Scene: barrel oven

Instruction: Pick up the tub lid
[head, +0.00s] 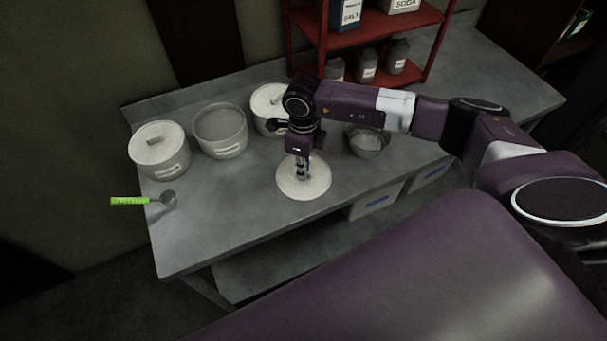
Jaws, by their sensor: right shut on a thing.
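A round off-white tub lid (318,187) is at the front middle of the grey counter. My right gripper (302,175) points down at the lid's centre and is shut on it, hiding its handle. I cannot tell whether the lid rests on the counter or is slightly above it. An open tub (222,146) without a lid stands at the back left. It has a lidded tub (160,160) to its left and another lidded tub (268,100) to its right, partly behind my arm. My left gripper is not in view.
A scoop with a green handle (130,201) lies at the counter's left edge. A metal bowl (368,145) stands right of the lid. A red shelf (350,38) with containers stands behind. The counter (225,215) is clear left of the lid.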

